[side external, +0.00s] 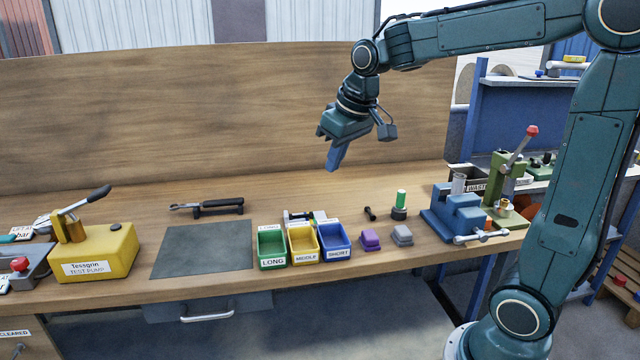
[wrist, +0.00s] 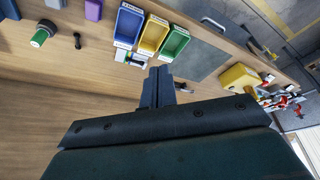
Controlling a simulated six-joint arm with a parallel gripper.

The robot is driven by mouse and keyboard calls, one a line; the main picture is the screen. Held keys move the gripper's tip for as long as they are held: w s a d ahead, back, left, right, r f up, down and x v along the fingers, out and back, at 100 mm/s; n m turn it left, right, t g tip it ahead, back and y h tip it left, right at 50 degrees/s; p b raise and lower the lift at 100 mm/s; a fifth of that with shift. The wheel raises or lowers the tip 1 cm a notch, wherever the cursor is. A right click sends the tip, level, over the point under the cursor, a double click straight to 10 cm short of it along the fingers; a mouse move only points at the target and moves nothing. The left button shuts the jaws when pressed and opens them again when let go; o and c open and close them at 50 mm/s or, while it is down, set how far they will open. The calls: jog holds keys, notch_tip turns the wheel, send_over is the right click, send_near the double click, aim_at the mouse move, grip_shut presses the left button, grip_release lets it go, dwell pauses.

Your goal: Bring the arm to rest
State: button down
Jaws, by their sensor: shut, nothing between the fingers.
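My gripper (side external: 336,157) hangs from the arm high above the back part of the wooden bench (side external: 120,280), well clear of everything on it. Its fingers point down and are shut together with nothing between them. In the wrist view, the closed fingers of my gripper (wrist: 159,84) point toward the small bins. No handwheel valve can be made out in either view.
Green (side external: 272,247), yellow (side external: 304,244) and blue (side external: 335,243) bins stand near the front edge. A yellow test pump (side external: 95,252) is at left, a blue vise (side external: 453,212) and green lever press (side external: 507,180) at right. A dark mat (side external: 202,247) lies bare.

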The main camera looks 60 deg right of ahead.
jog(key=s+a+f, duration=0.1)
jog(key=s+a, duration=0.2)
jog(key=s, duration=0.6)
jog(key=s+a+f+n+t, duration=0.1)
jog(key=s+a, duration=0.3)
jog(key=s, duration=0.5)
jog(key=shift+s+a+f+y, duration=0.15)
jog(key=shift+s+a+y, duration=0.1)
jog(key=shift+s+y, duration=0.05)
